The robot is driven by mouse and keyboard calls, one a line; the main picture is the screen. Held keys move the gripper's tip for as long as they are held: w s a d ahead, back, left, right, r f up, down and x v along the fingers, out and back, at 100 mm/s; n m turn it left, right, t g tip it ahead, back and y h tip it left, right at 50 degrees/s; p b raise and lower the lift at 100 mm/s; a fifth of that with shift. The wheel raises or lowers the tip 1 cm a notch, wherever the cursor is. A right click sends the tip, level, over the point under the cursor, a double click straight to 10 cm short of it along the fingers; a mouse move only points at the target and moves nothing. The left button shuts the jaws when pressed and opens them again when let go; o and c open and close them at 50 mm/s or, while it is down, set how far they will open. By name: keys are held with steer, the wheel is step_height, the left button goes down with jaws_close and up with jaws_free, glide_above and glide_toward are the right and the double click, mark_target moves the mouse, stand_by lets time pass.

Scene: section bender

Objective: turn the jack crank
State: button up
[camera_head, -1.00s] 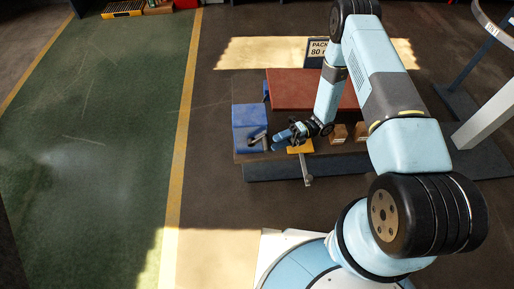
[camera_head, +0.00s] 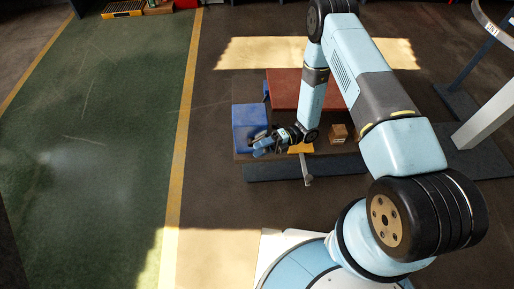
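A blue box-shaped unit (camera_head: 249,120) stands at the left end of a low bench. In the earlier frame a small grey crank-like handle shows on its front right; now my gripper mostly covers that spot. My gripper (camera_head: 262,146) is at the front right of the blue unit, over or against the handle. I cannot tell whether it touches the handle, or whether the fingers are open or shut. A grey lever (camera_head: 306,172) hangs forward from a yellow block (camera_head: 300,148), right of my gripper. Which of the two is the jack crank is not clear.
A red plate (camera_head: 285,90) lies on the bench behind my wrist. A wooden block (camera_head: 339,134) sits right of my forearm. A dark blue floor rail (camera_head: 265,173) runs along the front. A grey-white frame (camera_head: 485,118) stands at right. The green floor (camera_head: 100,140) at left is clear.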

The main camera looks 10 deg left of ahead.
jaws_close()
